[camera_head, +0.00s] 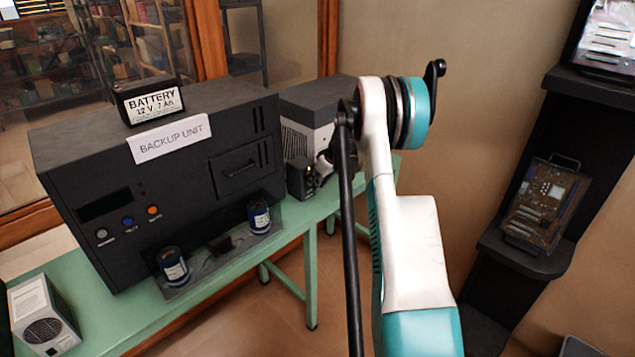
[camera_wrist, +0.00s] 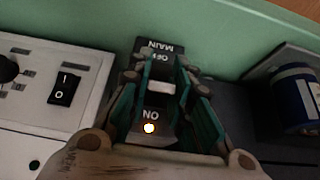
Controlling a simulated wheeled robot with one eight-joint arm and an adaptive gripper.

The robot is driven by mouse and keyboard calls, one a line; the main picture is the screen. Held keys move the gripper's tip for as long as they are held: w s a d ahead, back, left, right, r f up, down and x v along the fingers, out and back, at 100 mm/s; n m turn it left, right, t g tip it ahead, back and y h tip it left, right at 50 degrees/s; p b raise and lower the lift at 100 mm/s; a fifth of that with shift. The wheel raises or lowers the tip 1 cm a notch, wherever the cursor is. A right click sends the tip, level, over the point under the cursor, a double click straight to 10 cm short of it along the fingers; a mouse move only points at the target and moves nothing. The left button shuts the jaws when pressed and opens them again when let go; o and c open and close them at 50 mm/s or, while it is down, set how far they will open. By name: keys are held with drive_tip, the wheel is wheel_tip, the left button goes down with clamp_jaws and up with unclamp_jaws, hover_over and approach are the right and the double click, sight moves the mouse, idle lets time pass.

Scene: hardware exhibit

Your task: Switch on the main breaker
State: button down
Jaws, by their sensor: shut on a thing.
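In the wrist view, the main breaker (camera_wrist: 160,47) is a dark block with upside-down lettering, "MAIN" and "OFF" at the top and "ON" lower down. Its pale lever (camera_wrist: 160,87) lies between the OFF and ON marks. A small lamp (camera_wrist: 149,128) glows beside the ON mark. My gripper (camera_wrist: 164,78) has its teal fingers on both sides of the lever and is shut on it. In the head view, my gripper (camera_head: 326,165) is partly hidden by my arm, at a small black box on the green table. The lever cannot be made out there.
A black backup unit (camera_head: 160,180) with a battery (camera_head: 148,100) on top stands left on the green table (camera_head: 305,232). Two dark canisters stand before it; one (camera_wrist: 296,98) is near my fingers. A pale panel with a rocker switch (camera_wrist: 64,90) is close on the other side.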

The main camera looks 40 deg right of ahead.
drive_tip(key=c, duration=1.4)
unclamp_jaws()
drive_tip(key=shift+c, duration=0.2)
drive_tip(key=v, duration=1.2)
drive_tip(key=shift+a, duration=0.15)
